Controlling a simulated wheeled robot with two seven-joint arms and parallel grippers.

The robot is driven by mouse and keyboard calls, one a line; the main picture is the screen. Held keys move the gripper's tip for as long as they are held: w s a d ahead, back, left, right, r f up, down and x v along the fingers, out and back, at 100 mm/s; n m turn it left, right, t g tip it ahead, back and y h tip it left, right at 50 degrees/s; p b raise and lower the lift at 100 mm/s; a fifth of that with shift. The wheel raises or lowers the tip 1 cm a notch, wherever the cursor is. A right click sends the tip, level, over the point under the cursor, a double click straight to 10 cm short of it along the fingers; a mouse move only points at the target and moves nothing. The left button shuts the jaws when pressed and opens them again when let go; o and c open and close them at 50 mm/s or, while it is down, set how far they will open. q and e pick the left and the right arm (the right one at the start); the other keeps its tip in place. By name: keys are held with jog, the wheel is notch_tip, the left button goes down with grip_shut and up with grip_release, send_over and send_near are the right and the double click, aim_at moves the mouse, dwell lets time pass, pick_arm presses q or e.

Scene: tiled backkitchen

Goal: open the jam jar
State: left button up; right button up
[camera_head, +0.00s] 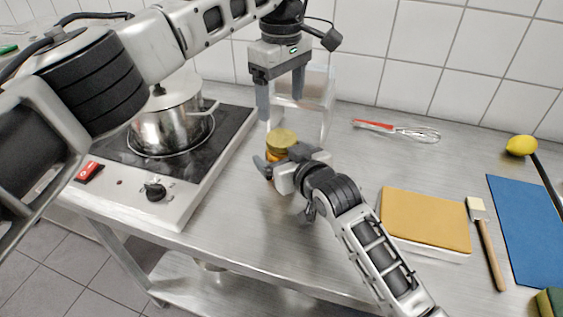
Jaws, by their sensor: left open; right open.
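The jam jar (272,153) stands upright on the steel counter, right of the stove. Its round gold lid (281,137) is on top, and amber glass shows below it. My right gripper (263,170) is low at the jar's front, with its open fingers at the jar body; its hand hides part of the jar, and I cannot tell whether it touches. My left gripper (281,100) is above and behind the lid, pointing down, open and empty, with its fingers apart from the lid.
A stove (178,190) with a steel pot (170,125) stands at left. A clear container (318,95) is behind the jar.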

aim_at(282, 137)
jog(key=shift+w+a+f, duration=0.1)
jog(key=shift+w+a, duration=0.1)
jog(key=shift+w, duration=0.2)
grip_shut()
pick_arm(q)
jog(key=n, duration=0.4)
jog(key=shift+f, duration=0.35)
notch_tip(282, 137, down, 7)
jog(key=shift+f, duration=0.2)
